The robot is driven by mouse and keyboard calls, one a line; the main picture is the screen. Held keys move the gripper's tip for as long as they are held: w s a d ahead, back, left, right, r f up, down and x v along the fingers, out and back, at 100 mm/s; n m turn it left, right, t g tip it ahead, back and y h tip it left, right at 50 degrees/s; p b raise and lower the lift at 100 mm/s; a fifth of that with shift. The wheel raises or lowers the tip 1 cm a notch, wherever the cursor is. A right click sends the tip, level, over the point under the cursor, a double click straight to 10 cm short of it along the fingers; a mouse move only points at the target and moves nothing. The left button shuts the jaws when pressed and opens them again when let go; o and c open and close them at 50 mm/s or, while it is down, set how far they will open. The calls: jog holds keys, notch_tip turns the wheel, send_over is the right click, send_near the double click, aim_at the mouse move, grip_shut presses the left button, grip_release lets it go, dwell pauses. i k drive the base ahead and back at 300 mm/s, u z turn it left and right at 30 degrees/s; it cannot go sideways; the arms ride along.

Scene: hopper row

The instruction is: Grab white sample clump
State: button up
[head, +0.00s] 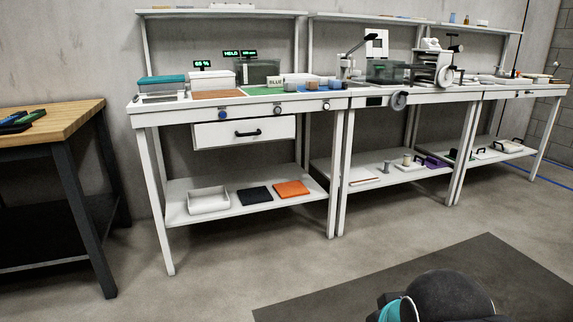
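I cannot make out a white sample clump for certain in the head view. Several small pale and white items stand on the white workbench (150,106), too small and far away to tell apart. One whitish lump-like item (297,79) stands near the sign reading "BLUE" (274,82). A dark rounded part of my arm shows at the bottom right, over the floor. My gripper is not in view.
The benchtop holds a teal-lidded box (162,81), a white box (212,80), a brown mat (217,94) and machines farther right. A wooden table (60,120) stands at left. Floor in front is clear, with a dark mat (345,293).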

aim_at(322, 81)
jog(key=u, duration=0.15)
jog(key=i, duration=1.85)
jog(key=u, duration=0.2)
